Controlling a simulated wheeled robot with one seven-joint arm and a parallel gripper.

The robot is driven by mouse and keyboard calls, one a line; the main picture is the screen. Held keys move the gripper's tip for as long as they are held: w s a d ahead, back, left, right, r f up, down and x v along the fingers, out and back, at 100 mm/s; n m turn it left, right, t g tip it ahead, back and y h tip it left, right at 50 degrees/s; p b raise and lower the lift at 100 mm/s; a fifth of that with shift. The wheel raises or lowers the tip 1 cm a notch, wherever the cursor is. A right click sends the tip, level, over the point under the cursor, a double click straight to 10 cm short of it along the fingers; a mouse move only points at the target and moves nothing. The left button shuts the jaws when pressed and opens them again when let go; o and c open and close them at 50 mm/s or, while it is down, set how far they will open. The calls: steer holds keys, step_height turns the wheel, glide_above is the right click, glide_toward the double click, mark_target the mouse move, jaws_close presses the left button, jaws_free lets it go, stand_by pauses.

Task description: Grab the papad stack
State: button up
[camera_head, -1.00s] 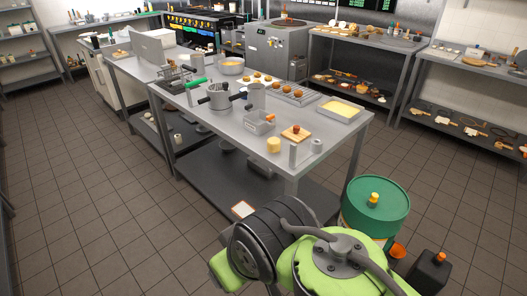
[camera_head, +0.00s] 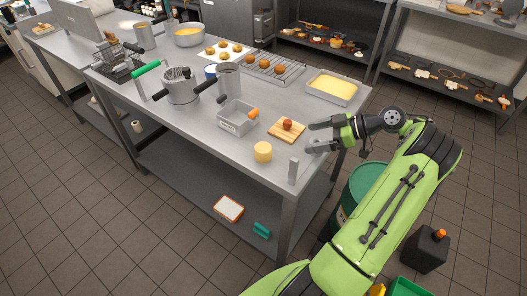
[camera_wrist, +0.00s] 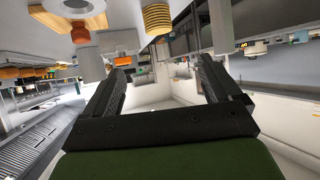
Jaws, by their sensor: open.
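The papad stack (camera_head: 263,152) is a short pale-yellow cylinder standing on the steel table (camera_head: 215,140) near its front edge. In the wrist view the stack (camera_wrist: 157,17) shows layered ridges at the top, beyond the fingertips and apart from them. My gripper (camera_head: 309,137) is at the table's right front corner, to the right of the stack, with its fingers pointing left. In the wrist view my gripper (camera_wrist: 162,62) has its two dark fingers spread with nothing between them.
A grey upright post (camera_head: 293,171) stands at the front corner. A metal box (camera_head: 238,119) is behind the stack. A green-lidded drum (camera_head: 363,184) stands beside the table.

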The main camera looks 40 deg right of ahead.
mark_target(263, 147)
steer(key=b+x, duration=0.2)
steer(key=x, duration=1.3)
steer(key=shift+w+a+f, duration=0.15)
steer(key=shift+w+f, duration=0.05)
steer(key=shift+w, duration=0.15)
steer(key=shift+c, duration=0.5)
steer(key=shift+r, duration=0.1)
steer(key=c, duration=1.1)
